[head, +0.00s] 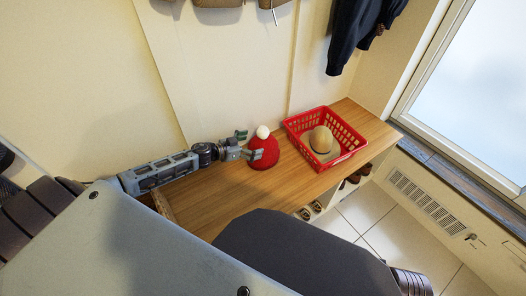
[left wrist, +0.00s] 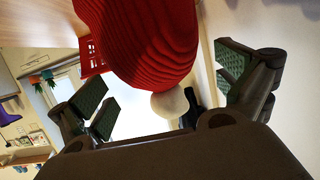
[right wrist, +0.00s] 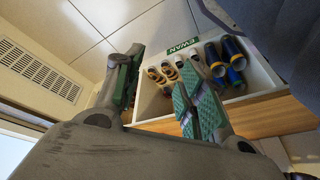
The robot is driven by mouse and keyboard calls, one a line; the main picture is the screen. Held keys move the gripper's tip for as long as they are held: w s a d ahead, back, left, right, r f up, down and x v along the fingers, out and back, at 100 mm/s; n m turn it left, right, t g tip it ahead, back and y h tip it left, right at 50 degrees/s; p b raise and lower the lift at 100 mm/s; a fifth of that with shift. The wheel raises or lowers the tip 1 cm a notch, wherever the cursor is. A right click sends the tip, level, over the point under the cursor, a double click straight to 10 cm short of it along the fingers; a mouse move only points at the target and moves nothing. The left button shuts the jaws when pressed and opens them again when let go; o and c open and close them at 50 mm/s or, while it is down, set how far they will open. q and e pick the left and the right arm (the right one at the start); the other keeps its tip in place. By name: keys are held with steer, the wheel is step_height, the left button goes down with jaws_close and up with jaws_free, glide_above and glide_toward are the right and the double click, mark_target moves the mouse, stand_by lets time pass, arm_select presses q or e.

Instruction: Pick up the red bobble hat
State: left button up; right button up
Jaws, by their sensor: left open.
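The red bobble hat (head: 264,153) with its white pompom sits on the wooden bench top, left of the red basket. It also fills the upper middle of the left wrist view (left wrist: 145,40), with the pompom toward the gripper. My left gripper (head: 249,145) is open at the hat's left side, one finger behind it and one in front. In the left wrist view its fingers (left wrist: 165,88) stand apart on either side of the pompom. My right gripper (right wrist: 160,86) is open and empty, in front of a shoe cubby; the head view does not show it.
A red basket (head: 353,137) holding a tan hat (head: 321,139) stands at the bench's right end. The wooden bench (head: 217,200) is clear in front of the hat. Shoes (right wrist: 165,72) fill a cubby labelled EWAN. A dark jacket (head: 359,30) hangs above the basket.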

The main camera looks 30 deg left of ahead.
mark_target(260, 142)
arm_select(q)
steer(key=shift+w+d, duration=0.15)
steer(key=shift+w, duration=0.05)
arm_select(e)
steer(key=shift+f, duration=0.1)
arm_select(q)
steer(key=shift+w+f, duration=0.1)
steer(key=shift+w, duration=0.05)
steer(key=shift+b+x, duration=0.6)
steer(key=shift+x, duration=0.2)
steer(key=shift+b+x, duration=0.3)
steer(key=shift+x, duration=0.55)
steer(key=shift+w+d+f, duration=0.15)
steer(key=shift+w+d, duration=0.2)
steer(key=shift+w, duration=0.15)
arm_select(e)
steer(key=shift+a+f+t+y, duration=0.3)
steer(key=shift+a+f, duration=0.2)
steer(key=shift+f, duration=0.15)
steer(key=shift+w+r, duration=0.1)
steer(key=shift+r, duration=0.05)
arm_select(q)
steer(key=c, duration=1)
steer(key=shift+c, duration=0.2)
